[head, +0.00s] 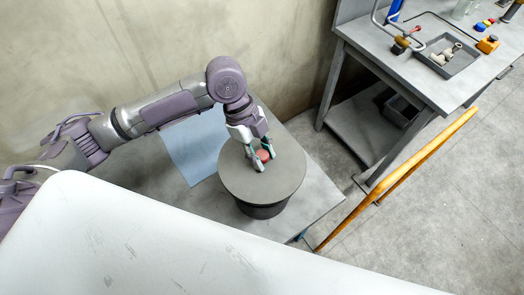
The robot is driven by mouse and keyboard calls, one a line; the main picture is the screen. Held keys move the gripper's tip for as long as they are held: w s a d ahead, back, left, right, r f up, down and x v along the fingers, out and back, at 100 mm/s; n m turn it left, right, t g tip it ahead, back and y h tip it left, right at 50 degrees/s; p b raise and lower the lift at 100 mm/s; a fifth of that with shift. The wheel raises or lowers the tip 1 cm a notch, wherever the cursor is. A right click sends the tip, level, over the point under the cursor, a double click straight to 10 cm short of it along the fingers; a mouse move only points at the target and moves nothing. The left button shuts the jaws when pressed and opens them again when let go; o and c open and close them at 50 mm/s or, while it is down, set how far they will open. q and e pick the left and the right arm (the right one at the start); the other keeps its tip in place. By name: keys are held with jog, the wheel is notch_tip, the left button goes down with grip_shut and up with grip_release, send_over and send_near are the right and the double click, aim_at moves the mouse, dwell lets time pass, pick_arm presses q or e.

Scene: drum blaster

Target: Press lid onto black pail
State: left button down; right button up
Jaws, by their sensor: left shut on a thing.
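The black pail (262,211) stands on a low grey table, and only its lower side shows beneath the lid. The round grey lid (280,184) lies over the pail's top and looks about level. Whether its rim is seated all round cannot be told from above. A small red knob (263,156) sits at the lid's upper middle. My left gripper (259,165) reaches down from above, its fingers shut around the red knob. My right gripper is not in view.
A blue sheet (196,147) lies on the grey table (315,190) left of the pail. A workbench (420,85) with a grey tray (462,64) stands at the upper right. An orange rail (400,180) runs beside the table. A large white surface (150,240) fills the foreground.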

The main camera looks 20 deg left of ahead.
pick_arm(q)
jog(key=shift+f+p, duration=0.2)
jog(key=shift+p, duration=0.45)
dwell(1.5)
jog(key=c, duration=0.7)
grip_release()
jog(key=v, duration=1.2)
